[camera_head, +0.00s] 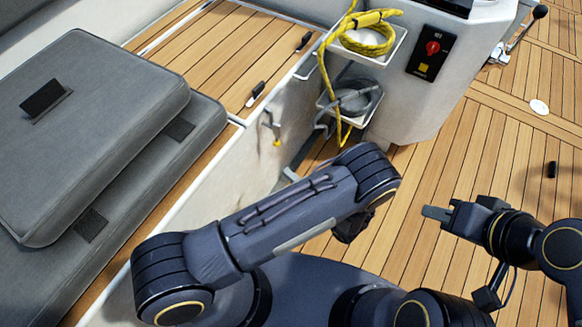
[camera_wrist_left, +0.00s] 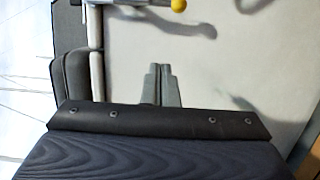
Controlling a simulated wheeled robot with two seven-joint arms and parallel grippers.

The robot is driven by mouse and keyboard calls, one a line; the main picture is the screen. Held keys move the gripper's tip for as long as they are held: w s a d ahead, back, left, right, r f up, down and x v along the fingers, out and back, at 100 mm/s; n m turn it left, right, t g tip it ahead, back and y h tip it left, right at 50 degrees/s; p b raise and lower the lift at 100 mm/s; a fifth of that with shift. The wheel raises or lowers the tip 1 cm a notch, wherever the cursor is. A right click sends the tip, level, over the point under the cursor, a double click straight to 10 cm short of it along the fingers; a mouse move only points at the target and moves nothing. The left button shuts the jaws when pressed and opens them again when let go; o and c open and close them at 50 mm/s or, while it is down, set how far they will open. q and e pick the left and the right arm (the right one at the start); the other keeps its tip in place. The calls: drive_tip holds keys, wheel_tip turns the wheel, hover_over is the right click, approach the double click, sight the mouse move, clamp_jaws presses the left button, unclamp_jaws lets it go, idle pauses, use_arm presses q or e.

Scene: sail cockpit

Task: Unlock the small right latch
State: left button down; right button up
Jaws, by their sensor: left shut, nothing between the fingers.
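Two small black latches sit along the edge of the wooden bench, a nearer one (camera_head: 255,93) and a farther one (camera_head: 304,41). I cannot tell from here whether either is locked. Below the nearer one, a lever with a yellow knob (camera_head: 277,143) sticks out from the white bench wall; the knob also shows at the top of the left wrist view (camera_wrist_left: 179,5). My left gripper (camera_wrist_left: 162,85) is shut and empty, in front of the white wall; my own arm hides its fingers in the head view. My right gripper (camera_head: 435,212) is apart from the latches at the right, seen edge-on.
Grey cushions (camera_head: 90,140) cover the bench at the left. White holders with a coiled yellow rope (camera_head: 370,35) and a grey rope (camera_head: 355,98) hang beside a console (camera_head: 425,75) with a red switch. The wooden deck (camera_head: 455,135) is mostly clear.

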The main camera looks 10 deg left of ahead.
sight(270, 127)
use_arm(q)
drive_tip(key=w+a+b, duration=0.2)
drive_tip(key=w+a, duration=0.3)
drive_tip(key=w, duration=0.3)
drive_tip(key=shift+w+a+b, duration=0.2)
drive_tip(key=shift+a+b, duration=0.1)
drive_tip(key=shift+a, duration=0.05)
